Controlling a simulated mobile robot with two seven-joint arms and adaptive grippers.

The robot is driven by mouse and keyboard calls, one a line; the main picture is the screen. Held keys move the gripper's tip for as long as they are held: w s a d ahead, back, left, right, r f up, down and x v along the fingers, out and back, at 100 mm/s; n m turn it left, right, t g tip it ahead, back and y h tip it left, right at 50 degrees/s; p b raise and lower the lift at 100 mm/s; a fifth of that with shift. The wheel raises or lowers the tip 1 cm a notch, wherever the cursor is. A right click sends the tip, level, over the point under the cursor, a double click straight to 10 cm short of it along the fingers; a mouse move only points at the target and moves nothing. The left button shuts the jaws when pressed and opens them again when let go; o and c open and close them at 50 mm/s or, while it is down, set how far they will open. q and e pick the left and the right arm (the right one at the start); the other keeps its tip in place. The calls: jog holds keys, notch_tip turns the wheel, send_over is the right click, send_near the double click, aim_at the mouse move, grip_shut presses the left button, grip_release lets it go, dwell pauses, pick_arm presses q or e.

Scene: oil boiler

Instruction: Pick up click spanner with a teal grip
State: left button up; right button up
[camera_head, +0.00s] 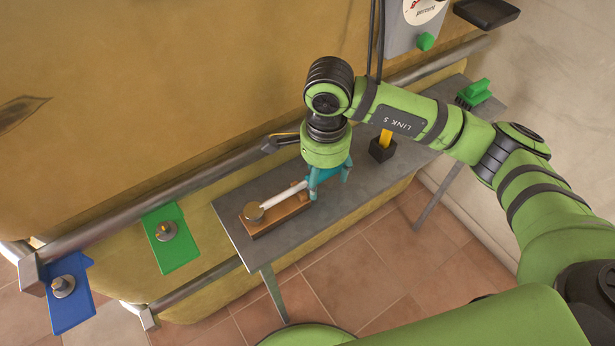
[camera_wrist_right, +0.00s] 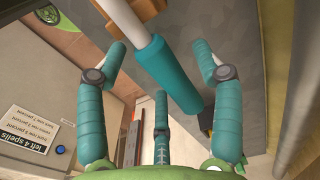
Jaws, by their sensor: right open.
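The click spanner (camera_head: 283,194) has a pale shaft and lies on a wooden block on the grey bench. Its teal grip (camera_wrist_right: 172,72) shows in the right wrist view, between the teal fingers of my right gripper (camera_head: 328,178). These fingers are open, one on each side of the grip and a third below it in the picture; I cannot tell whether any touches it. In the head view my gripper hides most of the grip. My left gripper is not in view.
The wooden block (camera_head: 262,218) lies on the grey bench (camera_head: 345,208). A black holder with a yellow handle (camera_head: 382,150) and a green brush (camera_head: 474,92) stand further right. Green (camera_head: 182,252) and blue (camera_head: 78,300) plates with bolts are at left. A pipe runs behind the bench.

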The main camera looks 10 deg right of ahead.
grip_shut()
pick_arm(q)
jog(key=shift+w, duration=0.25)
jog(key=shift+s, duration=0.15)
pick_arm(e)
jog(key=shift+r, duration=0.1)
jog(key=shift+w+r, duration=0.1)
jog(key=shift+r, duration=0.5)
notch_tip(320, 180, up, 3)
jog(key=shift+f+b, duration=0.1)
jog(key=shift+b, duration=0.55)
pick_arm(q)
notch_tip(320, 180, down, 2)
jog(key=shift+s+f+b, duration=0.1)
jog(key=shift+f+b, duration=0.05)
jog(key=shift+b, duration=0.35)
pick_arm(e)
jog(key=s+a+r, duration=0.2)
jog(key=s+r, duration=0.5)
jog(key=s, duration=0.4)
jog(key=shift+s+a, duration=0.25)
jog(key=shift+a, duration=0.15)
